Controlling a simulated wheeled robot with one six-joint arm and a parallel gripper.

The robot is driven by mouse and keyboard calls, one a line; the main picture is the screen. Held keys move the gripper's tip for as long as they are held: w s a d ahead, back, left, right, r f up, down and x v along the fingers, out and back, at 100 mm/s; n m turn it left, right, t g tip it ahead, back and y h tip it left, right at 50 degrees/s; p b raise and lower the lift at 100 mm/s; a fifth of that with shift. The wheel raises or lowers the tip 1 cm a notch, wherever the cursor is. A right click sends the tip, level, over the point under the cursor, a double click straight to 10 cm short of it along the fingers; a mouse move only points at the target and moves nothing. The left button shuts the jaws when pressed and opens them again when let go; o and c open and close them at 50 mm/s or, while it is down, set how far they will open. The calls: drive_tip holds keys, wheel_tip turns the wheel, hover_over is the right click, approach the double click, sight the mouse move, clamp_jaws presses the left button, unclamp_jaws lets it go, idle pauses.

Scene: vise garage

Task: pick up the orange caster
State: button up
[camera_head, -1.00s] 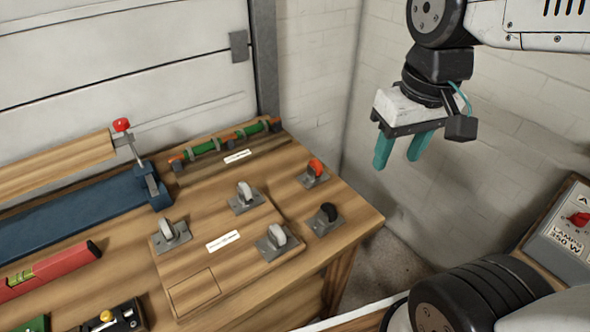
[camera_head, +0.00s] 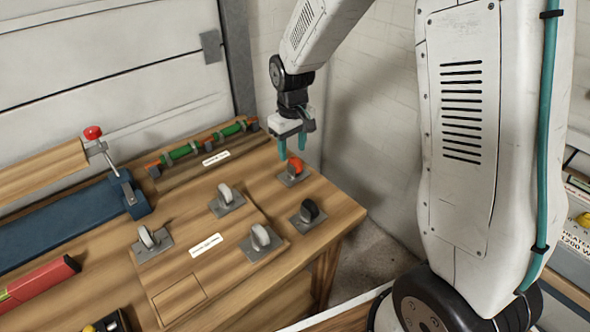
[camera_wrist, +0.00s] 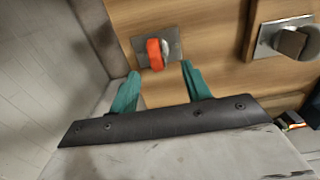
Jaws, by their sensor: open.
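The orange caster (camera_head: 296,165) stands on its grey metal plate near the back right corner of the wooden workbench. In the wrist view the orange caster (camera_wrist: 155,54) lies just beyond and between my two fingertips. My gripper (camera_head: 292,147) has teal fingers and is right above the caster. In the wrist view my gripper (camera_wrist: 160,68) is open with nothing between the fingers. In the head view I cannot tell whether the fingers touch the caster.
A black caster (camera_head: 307,211) stands in front of the orange one. Several grey casters, one of them here (camera_head: 260,237), stand on a wooden board to the left. A green and orange rail (camera_head: 196,147) lies behind. A blue vise (camera_head: 70,215) is at left. A wall is close behind.

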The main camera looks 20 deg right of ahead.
sight(294, 158)
drive_tip(key=f, duration=0.6)
drive_tip(key=shift+d+f, duration=0.2)
drive_tip(key=shift+d, duration=0.05)
drive_tip(key=shift+c, duration=0.3)
clamp_jaws()
